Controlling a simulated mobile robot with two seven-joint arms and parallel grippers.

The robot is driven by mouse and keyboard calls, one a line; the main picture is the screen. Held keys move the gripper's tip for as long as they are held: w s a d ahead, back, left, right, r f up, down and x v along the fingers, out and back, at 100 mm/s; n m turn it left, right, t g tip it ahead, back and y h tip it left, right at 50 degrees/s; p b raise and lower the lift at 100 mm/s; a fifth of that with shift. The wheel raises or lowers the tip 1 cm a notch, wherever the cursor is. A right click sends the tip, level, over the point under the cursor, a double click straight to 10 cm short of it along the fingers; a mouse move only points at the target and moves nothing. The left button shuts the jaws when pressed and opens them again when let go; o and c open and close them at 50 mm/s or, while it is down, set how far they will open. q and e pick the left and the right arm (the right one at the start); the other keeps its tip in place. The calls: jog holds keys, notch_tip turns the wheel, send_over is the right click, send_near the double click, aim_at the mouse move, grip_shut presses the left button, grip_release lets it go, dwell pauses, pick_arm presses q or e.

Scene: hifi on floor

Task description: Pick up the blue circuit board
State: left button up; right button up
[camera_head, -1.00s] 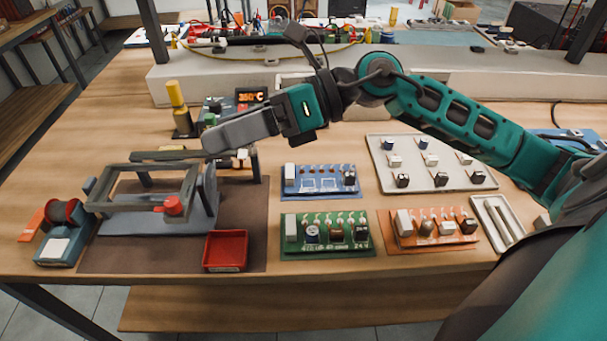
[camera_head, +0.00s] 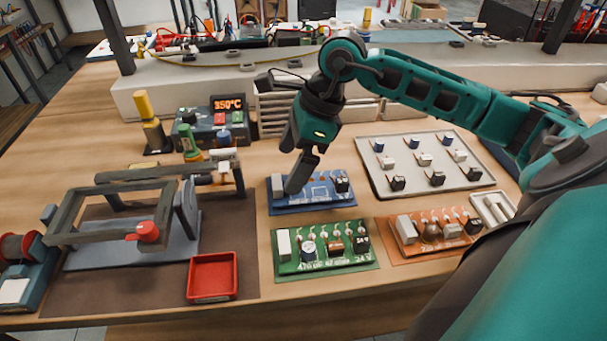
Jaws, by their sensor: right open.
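The blue circuit board (camera_head: 318,198) lies flat on the wooden table, behind the green board. It carries a white block at its left and a dark part at its right. My right gripper (camera_head: 292,185) points down over the left part of the board, open. Its fingers overlap the board's rear and left area in the picture, close to the white block. I cannot tell whether the fingers touch the board. The gripper hides part of the board's back edge. My left gripper does not show.
A green board (camera_head: 322,262) lies in front and an orange board (camera_head: 432,246) at right front. A grey tray (camera_head: 375,178) with several small parts is at right. A metal frame stand (camera_head: 80,237), a red bin (camera_head: 212,292) and a soldering station (camera_head: 215,130) are at left.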

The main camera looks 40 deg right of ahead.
aim_at(277, 181)
jog(key=x, duration=0.5)
jog(key=shift+w+a+f, duration=0.15)
jog(key=shift+w+a, duration=0.2)
jog(key=c, duration=0.8)
